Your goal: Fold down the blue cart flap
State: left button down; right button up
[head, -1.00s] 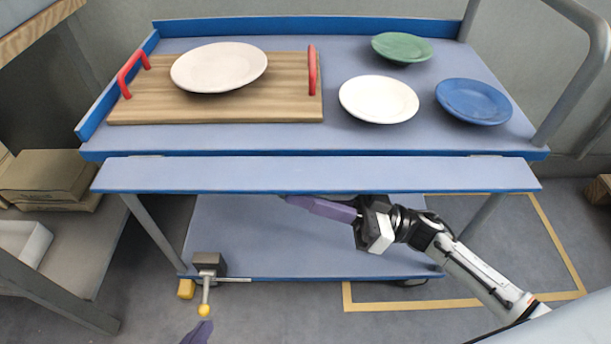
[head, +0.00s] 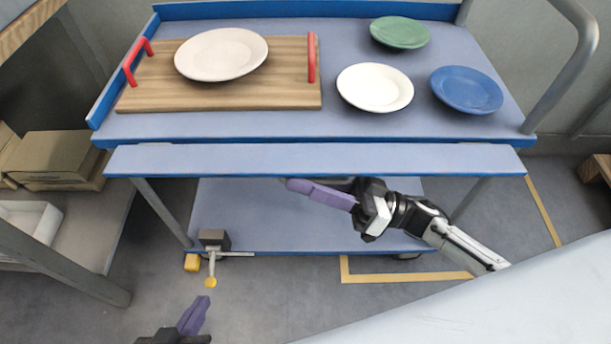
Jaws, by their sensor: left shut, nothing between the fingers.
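The cart's flap (head: 315,159) is the long blue-edged panel along the front of the top deck (head: 240,124). It is raised, sticking out toward me nearly level with the deck. My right gripper (head: 292,186) reaches in from the right, just under the flap's front edge, its purple fingers pointing left. A greyish bar (head: 335,181) shows between the gripper and the flap edge; whether they touch is unclear. One finger shows clearly, so its opening cannot be judged. My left gripper (head: 193,314) is shut and empty at the bottom, low in front of the cart.
A wooden tray (head: 150,96) with red handles bears a pale plate (head: 221,54). Green (head: 400,32), white (head: 375,87) and blue (head: 466,90) plates stand on the deck. A pedal with a yellow knob (head: 210,282) is at the lower left. Cardboard boxes (head: 55,157) sit at left.

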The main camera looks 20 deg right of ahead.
jog(key=v, duration=1)
jog(key=shift+d, duration=0.2)
jog(key=shift+s, duration=0.15)
jog(key=w+b+v, duration=0.1)
jog(key=b+v, duration=0.5)
jog(key=v, duration=0.6)
jog(key=shift+d+f, duration=0.15)
jog(key=shift+f, duration=0.15)
jog(key=shift+w, duration=0.1)
dwell(0.8)
